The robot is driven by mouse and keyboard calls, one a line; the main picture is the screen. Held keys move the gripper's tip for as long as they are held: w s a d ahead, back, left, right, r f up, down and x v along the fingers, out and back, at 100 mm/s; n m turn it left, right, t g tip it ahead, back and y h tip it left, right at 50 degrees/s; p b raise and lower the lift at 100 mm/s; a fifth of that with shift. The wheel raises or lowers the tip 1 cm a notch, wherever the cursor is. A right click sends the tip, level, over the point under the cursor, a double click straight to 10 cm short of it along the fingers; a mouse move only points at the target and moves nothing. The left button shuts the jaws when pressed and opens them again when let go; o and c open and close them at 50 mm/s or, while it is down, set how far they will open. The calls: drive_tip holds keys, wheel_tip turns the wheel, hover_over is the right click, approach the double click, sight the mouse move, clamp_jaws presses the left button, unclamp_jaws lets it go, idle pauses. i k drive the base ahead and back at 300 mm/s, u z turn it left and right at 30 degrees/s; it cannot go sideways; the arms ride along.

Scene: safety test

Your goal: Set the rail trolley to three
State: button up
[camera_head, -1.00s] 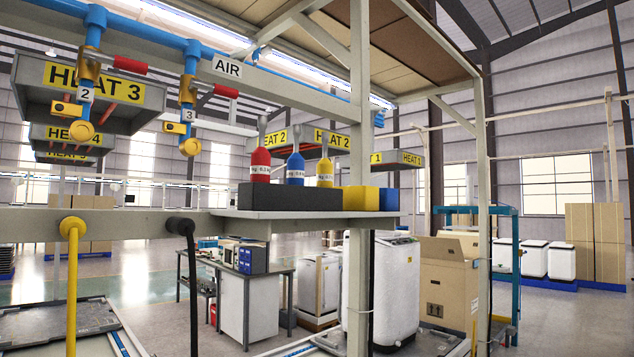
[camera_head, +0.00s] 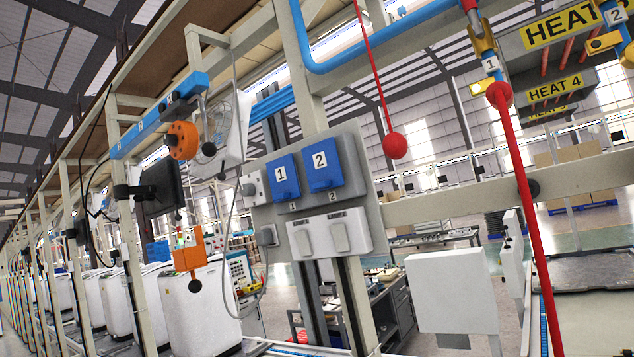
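A short blue rail (camera_head: 140,128) slants across the upper left, fixed to the frame beams. Small marks show on its face, too small to read. A dark block (camera_head: 178,103) sits on the rail near its right end; it may be the trolley, but I cannot tell. An orange round part (camera_head: 180,140) with a black knob (camera_head: 208,148) is just below the rail. Lower down is an orange bracket (camera_head: 188,247) with a black ball (camera_head: 195,286) beneath it. My gripper is not in view.
A grey panel carries two blue covers, 1 (camera_head: 283,178) and 2 (camera_head: 322,165), and white switches (camera_head: 330,235). A red ball (camera_head: 395,145) hangs on a cord. A red hose or rod (camera_head: 530,215) hangs at right below valve 1 (camera_head: 490,64). A fan (camera_head: 222,125) and dark screen (camera_head: 160,187) are near the rail.

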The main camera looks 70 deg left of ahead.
sight(188, 147)
drive_tip(key=u, duration=1.75)
drive_tip(key=k, duration=1.25)
drive_tip(key=u, duration=0.5)
drive_tip(key=i, duration=1)
